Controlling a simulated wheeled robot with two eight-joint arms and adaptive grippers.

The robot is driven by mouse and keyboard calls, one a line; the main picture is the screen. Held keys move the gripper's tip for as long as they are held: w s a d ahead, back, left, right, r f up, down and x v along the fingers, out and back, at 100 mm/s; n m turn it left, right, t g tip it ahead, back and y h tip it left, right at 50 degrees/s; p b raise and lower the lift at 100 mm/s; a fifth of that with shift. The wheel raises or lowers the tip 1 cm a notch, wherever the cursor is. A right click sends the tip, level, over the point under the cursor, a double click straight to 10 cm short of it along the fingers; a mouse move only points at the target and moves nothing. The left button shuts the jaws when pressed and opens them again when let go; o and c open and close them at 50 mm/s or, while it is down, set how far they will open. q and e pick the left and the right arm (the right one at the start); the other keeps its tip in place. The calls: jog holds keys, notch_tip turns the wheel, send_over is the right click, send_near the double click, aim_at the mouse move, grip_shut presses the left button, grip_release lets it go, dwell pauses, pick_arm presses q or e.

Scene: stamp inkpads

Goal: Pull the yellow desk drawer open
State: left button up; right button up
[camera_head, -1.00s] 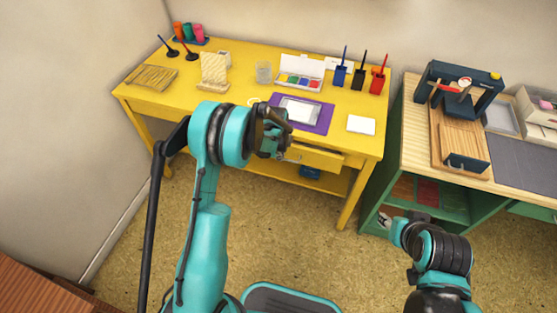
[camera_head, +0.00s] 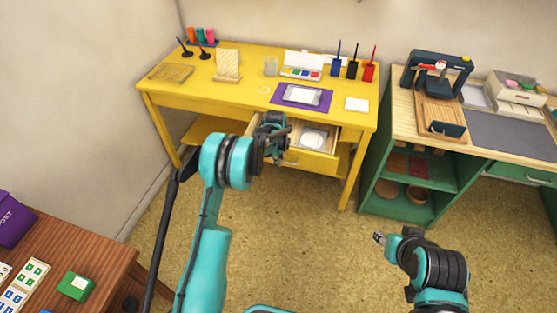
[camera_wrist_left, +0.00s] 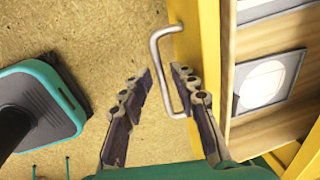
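The yellow desk drawer (camera_head: 318,160) stands pulled out from under the yellow desk (camera_head: 222,97). Its inside shows a pale square item with a round white middle (camera_head: 313,138), also in the left wrist view (camera_wrist_left: 264,83). The silver U-shaped handle (camera_wrist_left: 157,60) is on the drawer front. My left gripper (camera_wrist_left: 160,72) is at the handle, one finger on each side of its bar. The fingers stand apart, with visible gaps to the bar. In the head view, my left gripper (camera_head: 279,156) partly hides the drawer's left side. My right gripper (camera_head: 380,238) is over open floor, away from the desk; its fingers are too small to judge.
A purple mat (camera_head: 281,97), ink pads (camera_head: 301,73) and several stamps stand on the desk. A green workbench (camera_head: 375,165) stands close to the desk's right. A brown table (camera_head: 95,247) is at lower left. The floor before the drawer is clear.

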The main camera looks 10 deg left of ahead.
pick_arm(q)
jog(key=shift+w, duration=0.15)
jog(key=shift+s+r, duration=0.2)
notch_tip(320, 180, up, 12)
jog(key=s, duration=0.2)
jog(key=shift+s, duration=0.15)
jog(key=shift+f, duration=0.1)
